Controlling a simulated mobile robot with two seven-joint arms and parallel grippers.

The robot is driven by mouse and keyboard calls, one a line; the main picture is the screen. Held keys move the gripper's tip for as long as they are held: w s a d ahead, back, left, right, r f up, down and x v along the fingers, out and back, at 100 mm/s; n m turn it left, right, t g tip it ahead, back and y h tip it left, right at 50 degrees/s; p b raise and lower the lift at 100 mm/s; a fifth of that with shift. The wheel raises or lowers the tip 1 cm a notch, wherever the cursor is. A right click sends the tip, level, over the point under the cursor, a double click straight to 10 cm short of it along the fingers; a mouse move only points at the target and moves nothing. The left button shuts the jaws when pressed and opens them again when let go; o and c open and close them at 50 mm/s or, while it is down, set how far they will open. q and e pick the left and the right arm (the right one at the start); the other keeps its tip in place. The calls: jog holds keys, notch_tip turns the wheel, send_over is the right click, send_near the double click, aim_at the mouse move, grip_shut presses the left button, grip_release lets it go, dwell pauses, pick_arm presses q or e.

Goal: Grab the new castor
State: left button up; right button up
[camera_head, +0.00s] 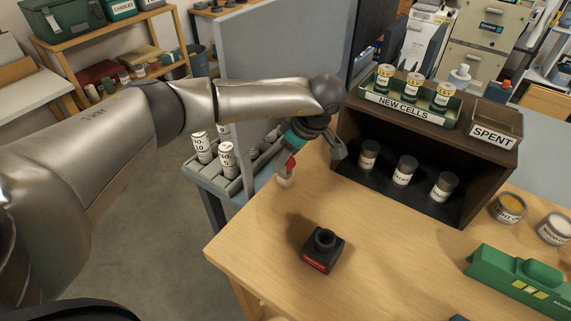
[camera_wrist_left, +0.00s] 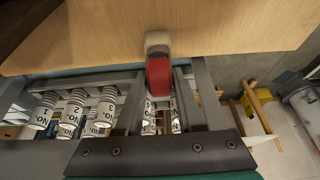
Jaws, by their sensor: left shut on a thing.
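My left gripper (camera_head: 290,160) is at the left edge of the wooden table, between the table and the grey rack. It is shut on a small red piece with a cream end, which looks like the castor (camera_head: 286,181). In the left wrist view the red body of the castor (camera_wrist_left: 159,75) sits between the grey fingers (camera_wrist_left: 160,95), with its cream end pointing away over the table edge. I cannot tell whether that end touches the table. My right gripper is not in view.
A black block with a round socket (camera_head: 323,250) stands on the table (camera_head: 400,260). A dark shelf (camera_head: 490,158) holds several canisters and the "NEW CELLS" tray (camera_head: 403,113). A rack (camera_head: 205,176) of numbered canisters is left. A green case (camera_head: 520,280) lies right. The table's front middle is clear.

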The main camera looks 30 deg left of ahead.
pick_arm(q)
grip_shut()
